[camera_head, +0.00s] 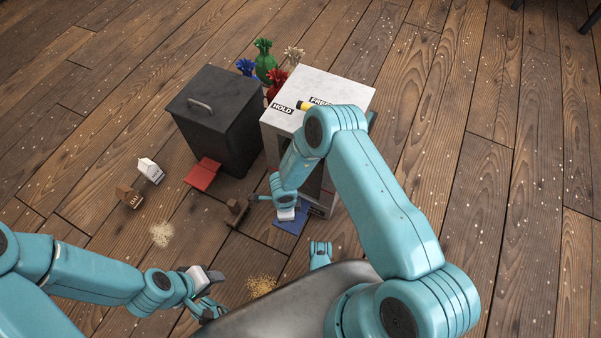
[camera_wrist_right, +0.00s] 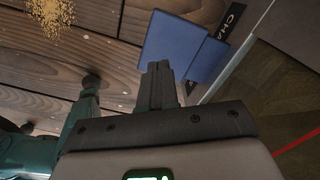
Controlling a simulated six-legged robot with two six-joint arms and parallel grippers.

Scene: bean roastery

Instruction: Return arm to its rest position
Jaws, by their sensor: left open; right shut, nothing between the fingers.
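My left gripper (camera_head: 208,300) is open and empty low over the floor at the lower left in the head view, beside my body. My right arm rises from the lower right and bends over the white cabinet (camera_head: 340,92). Its wrist hangs down in front of the cabinet, above a flat blue piece (camera_head: 290,228). In the right wrist view my right gripper (camera_wrist_right: 160,72) is shut, with nothing between its fingers. The blue piece (camera_wrist_right: 180,45) shows beyond the fingertips; I cannot tell whether they touch it. In the head view the right fingertips are hard to make out.
A black lidded bin (camera_head: 215,115) stands left of the cabinet, with a red flat piece (camera_head: 203,173) in front. Coloured tied sacks (camera_head: 264,65) stand behind. Small cartons (camera_head: 150,170), a brown item (camera_head: 236,212) and grain piles (camera_head: 261,286) lie leftward. Floor at right is clear.

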